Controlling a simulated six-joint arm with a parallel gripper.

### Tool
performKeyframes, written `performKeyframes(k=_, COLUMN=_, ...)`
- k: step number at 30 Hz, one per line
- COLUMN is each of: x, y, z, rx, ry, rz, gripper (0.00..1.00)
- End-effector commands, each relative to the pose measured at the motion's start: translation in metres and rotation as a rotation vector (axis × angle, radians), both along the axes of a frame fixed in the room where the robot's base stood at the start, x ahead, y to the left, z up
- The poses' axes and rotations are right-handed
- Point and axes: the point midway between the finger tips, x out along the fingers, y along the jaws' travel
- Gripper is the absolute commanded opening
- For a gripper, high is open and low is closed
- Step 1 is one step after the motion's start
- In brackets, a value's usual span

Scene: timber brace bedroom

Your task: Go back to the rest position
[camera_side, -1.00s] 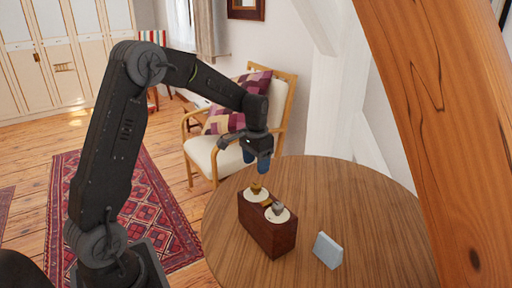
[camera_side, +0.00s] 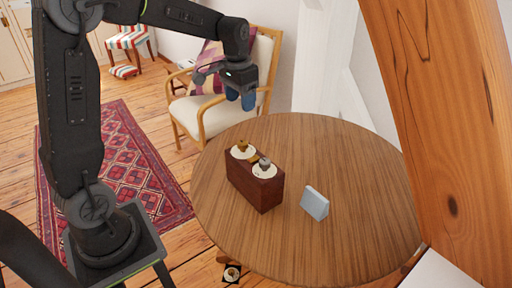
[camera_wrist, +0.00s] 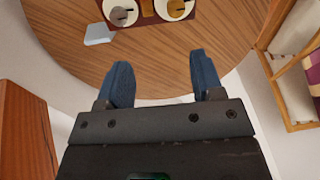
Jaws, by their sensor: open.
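My gripper (camera_side: 241,98) hangs in the air above the far left edge of the round table, apart from everything on it. In the wrist view my gripper (camera_wrist: 160,82) shows two blue fingers spread wide with nothing between them. Below and beyond it, a dark red-brown wooden block (camera_side: 258,188) stands on the table (camera_side: 350,180). Two pale round discs sit on the block's top, one with a golden piece (camera_side: 242,146) and one with a grey piece (camera_side: 264,163). The wrist view shows the block and discs cut off at the top edge.
A light grey wedge (camera_side: 315,203) stands right of the block. A wooden armchair (camera_side: 215,112) with a patterned cushion is behind my gripper. A thick timber brace (camera_side: 440,120) rises at the right. The table's right side is clear.

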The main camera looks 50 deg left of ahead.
Motion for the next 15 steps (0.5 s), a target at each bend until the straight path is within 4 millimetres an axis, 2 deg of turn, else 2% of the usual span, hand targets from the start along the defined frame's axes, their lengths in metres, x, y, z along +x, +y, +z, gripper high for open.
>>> performKeyframes(k=1, x=-0.014, y=-0.016, z=0.014, rx=0.01, ry=-0.035, rz=-0.01, gripper=0.61)
performKeyframes(k=6, x=-0.066, y=-0.061, z=0.042, rx=0.027, ry=-0.146, rz=-0.024, gripper=0.61)
performKeyframes(k=10, x=-0.109, y=-0.09, z=0.051, rx=0.028, ry=-0.234, rz=-0.036, gripper=0.61)
performKeyframes(k=15, x=-0.161, y=-0.116, z=0.048, rx=0.017, ry=-0.339, rz=-0.048, gripper=0.61)
